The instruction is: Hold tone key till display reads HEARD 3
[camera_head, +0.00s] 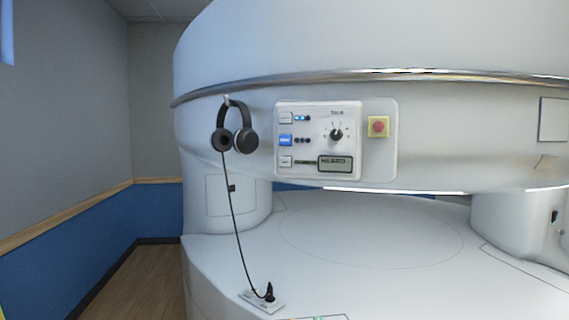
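A white control panel (310,108) is set on the front of the big white machine. Its small display (335,163) at the lower right shows dark text that looks like HEARD; any number is too small to read. Three keys run down its left side: a white top key (285,118), a blue middle key (285,140) and a white bottom key (285,161). Their labels are too small to read, so I cannot tell which is the tone key. Neither gripper is in view.
A black dial (336,134) and a red button (378,126) on a yellow base are right of the keys. Black headphones (245,140) hang left of the panel, their cable running down to a socket plate (262,300). The space before the panel is clear.

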